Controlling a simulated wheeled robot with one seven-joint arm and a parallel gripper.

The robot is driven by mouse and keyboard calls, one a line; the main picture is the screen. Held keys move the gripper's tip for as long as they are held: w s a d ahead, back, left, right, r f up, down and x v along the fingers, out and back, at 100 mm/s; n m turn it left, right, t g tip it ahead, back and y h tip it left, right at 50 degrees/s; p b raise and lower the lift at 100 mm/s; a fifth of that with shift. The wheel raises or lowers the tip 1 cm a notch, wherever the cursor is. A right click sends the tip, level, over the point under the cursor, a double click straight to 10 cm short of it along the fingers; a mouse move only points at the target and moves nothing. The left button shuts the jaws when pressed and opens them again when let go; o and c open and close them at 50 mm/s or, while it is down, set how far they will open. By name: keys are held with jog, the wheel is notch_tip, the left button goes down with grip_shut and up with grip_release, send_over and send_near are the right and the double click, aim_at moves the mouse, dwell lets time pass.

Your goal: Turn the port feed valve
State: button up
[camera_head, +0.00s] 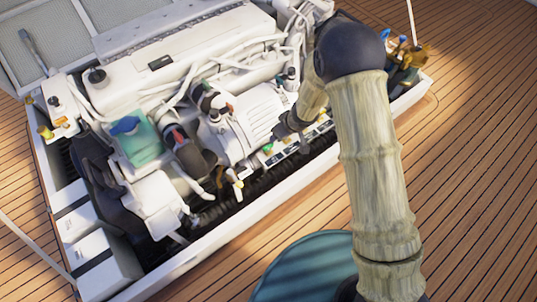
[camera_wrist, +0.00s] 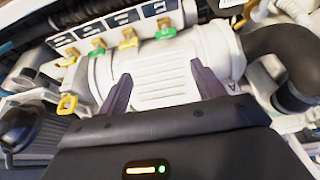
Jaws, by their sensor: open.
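A row of small valve handles shows in the wrist view, below a strip of dark label plates (camera_wrist: 125,17). They include a yellow and green handle (camera_wrist: 97,47), a yellow handle (camera_wrist: 128,38) and another yellow and green handle (camera_wrist: 165,28). The labels are too small to read, so I cannot tell which handle is the port feed valve. My gripper (camera_wrist: 162,82) is open and empty, its two dark fingers apart over a ribbed white housing, short of the row. In the head view my gripper (camera_head: 284,128) is by the white ribbed unit (camera_head: 250,122), partly behind my arm.
Blue-handled brass fittings (camera_head: 405,52) stand at the hatch's far right. The white hatch rim (camera_head: 230,222) borders clear wooden deck (camera_head: 480,130). A black hose (camera_wrist: 280,50) is close at right in the wrist view.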

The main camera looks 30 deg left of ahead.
aim_at(269, 146)
jog(key=shift+s+a+f, duration=0.35)
jog(key=shift+a+f, duration=0.15)
jog(key=shift+f, duration=0.3)
jog(key=b+x, duration=0.6)
jog(key=x, duration=1.1)
jog(key=shift+a+f, duration=0.2)
jog(key=c, duration=1)
jog(key=shift+r, duration=0.1)
